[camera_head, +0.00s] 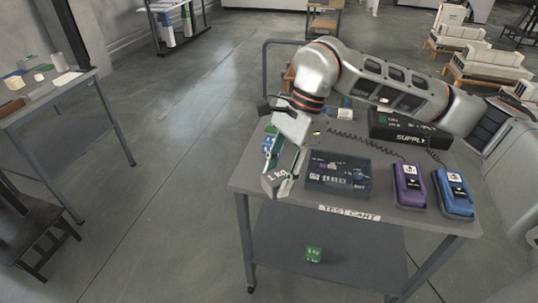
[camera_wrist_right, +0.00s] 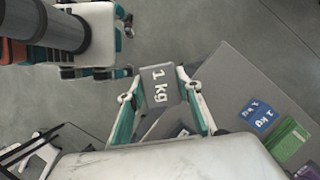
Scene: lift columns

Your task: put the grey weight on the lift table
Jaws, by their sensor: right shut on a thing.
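The grey weight (camera_head: 274,182), a block marked 1 kg, is between the fingers of my right gripper (camera_head: 283,178), which is shut on it. It is held by the near left corner of the test cart (camera_head: 262,188). The right wrist view shows the weight (camera_wrist_right: 157,88) tilted between the two teal fingers, over the grey floor beside the cart edge. A white and teal part of my own body, possibly my left gripper (camera_wrist_right: 100,45), shows at upper left there; its jaws are unclear.
The cart carries a dark tray (camera_head: 312,184), a purple device (camera_head: 409,186), a blue device (camera_head: 454,192) and a black supply box (camera_head: 395,133). Blue (camera_wrist_right: 259,115) and green (camera_wrist_right: 287,139) weights lie near the gripper. A green block (camera_head: 314,254) is on the lower shelf. Open floor lies left.

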